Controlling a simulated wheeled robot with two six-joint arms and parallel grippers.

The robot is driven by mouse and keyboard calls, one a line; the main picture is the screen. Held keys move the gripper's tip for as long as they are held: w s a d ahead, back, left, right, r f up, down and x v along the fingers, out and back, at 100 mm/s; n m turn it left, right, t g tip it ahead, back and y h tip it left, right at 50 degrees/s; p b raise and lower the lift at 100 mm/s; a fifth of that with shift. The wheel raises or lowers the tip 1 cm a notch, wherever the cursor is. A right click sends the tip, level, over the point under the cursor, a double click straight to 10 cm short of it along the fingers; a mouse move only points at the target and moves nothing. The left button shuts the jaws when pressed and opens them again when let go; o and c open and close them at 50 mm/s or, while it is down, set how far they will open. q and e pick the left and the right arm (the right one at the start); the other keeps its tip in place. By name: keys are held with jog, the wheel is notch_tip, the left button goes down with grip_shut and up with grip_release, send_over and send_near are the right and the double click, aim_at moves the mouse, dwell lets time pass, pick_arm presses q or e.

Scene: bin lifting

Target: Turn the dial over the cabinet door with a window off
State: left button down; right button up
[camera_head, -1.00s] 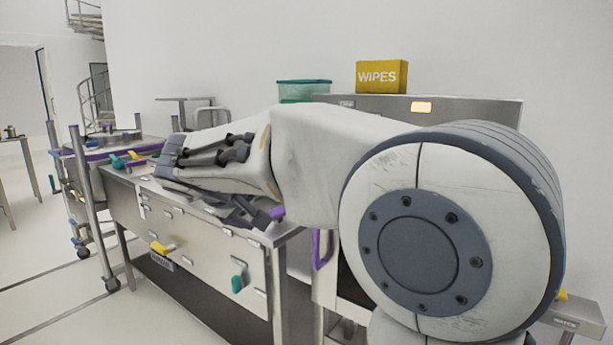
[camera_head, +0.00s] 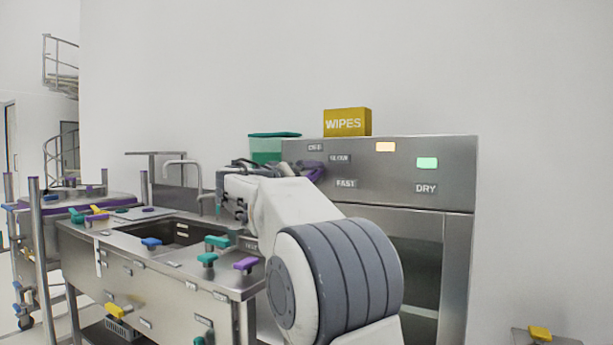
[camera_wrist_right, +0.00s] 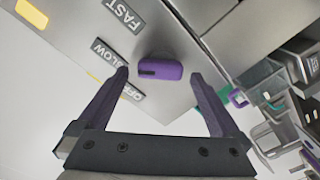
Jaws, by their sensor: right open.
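The dial (camera_wrist_right: 160,70) is a purple knob on the steel cabinet front, beside the labels OFF, SLOW and FAST. In the right wrist view its dark mark is at its left end, roughly facing the SLOW label (camera_wrist_right: 117,62). My right gripper (camera_wrist_right: 160,76) is open, its two purple fingers on either side of the dial's line, with gaps on both sides. In the head view the right gripper (camera_head: 312,169) is at the cabinet's upper left, where I cannot separate fingers from dial. The cabinet door with a dark window (camera_head: 415,260) is below the panel. My left gripper is not in view.
A yellow WIPES box (camera_head: 347,122) and a teal bin (camera_head: 273,149) are at the cabinet top. A green light (camera_head: 427,163) is above the DRY label. The sink counter (camera_head: 130,240), with several coloured handles, stands left of the cabinet.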

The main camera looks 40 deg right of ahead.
jog(key=shift+x, duration=0.75)
jog(key=c, duration=1.3)
jog(key=shift+o, duration=0.3)
jog(key=shift+n, duration=0.3)
jog(key=n, duration=0.3)
jog(key=shift+n, duration=0.3)
jog(key=n, duration=0.3)
jog(key=shift+w, duration=0.1)
jog(key=shift+a+n+p, duration=0.1)
jog(key=shift+n+p, duration=0.3)
jog(key=shift+n, duration=1.2)
